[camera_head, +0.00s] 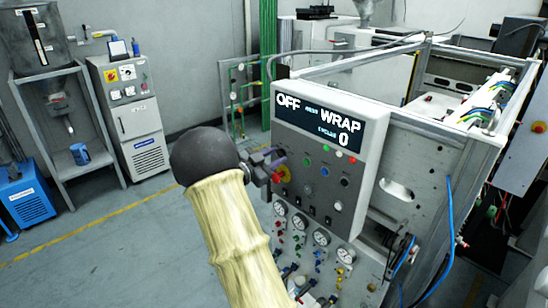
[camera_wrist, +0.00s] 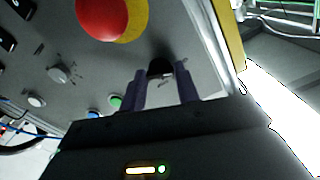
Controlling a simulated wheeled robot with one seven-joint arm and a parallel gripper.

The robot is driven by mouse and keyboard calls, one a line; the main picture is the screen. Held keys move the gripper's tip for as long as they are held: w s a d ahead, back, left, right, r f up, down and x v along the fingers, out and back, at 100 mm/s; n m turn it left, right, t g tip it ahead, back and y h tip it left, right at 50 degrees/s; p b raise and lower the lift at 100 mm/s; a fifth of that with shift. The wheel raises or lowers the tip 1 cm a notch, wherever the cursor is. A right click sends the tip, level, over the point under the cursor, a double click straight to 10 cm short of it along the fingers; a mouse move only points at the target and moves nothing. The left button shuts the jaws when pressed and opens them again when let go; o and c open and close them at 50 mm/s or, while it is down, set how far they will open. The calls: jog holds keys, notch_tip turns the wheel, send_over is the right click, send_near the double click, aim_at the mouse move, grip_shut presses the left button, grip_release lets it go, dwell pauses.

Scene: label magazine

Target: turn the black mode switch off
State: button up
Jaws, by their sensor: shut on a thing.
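The black mode switch (camera_wrist: 160,68) is a small dark knob on the grey panel in the wrist view. My gripper (camera_wrist: 163,76) has its two purple-grey fingers on either side of the knob and is shut on it. In the head view my gripper (camera_head: 276,162) is at the left edge of the control panel (camera_head: 312,145), and it hides the switch there. The display (camera_head: 333,120) above reads "OFF", "WRAP" and a "0". The exact turn of the knob cannot be told.
A red emergency button on a yellow plate (camera_wrist: 103,17) sits close to my fingers; it also shows in the head view (camera_head: 283,174). Green (camera_wrist: 115,101) and blue (camera_wrist: 93,113) buttons are nearby. Gauges (camera_head: 300,222) and hoses lie below. Open floor is at left.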

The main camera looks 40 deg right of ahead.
jog(key=o, duration=1)
jog(key=shift+c, duration=0.2)
jog(key=s+a+b, duration=0.1)
jog(key=a+b, duration=0.4)
jog(key=a, duration=1.2)
jog(key=shift+s+a, duration=0.2)
jog(key=shift+a, duration=0.05)
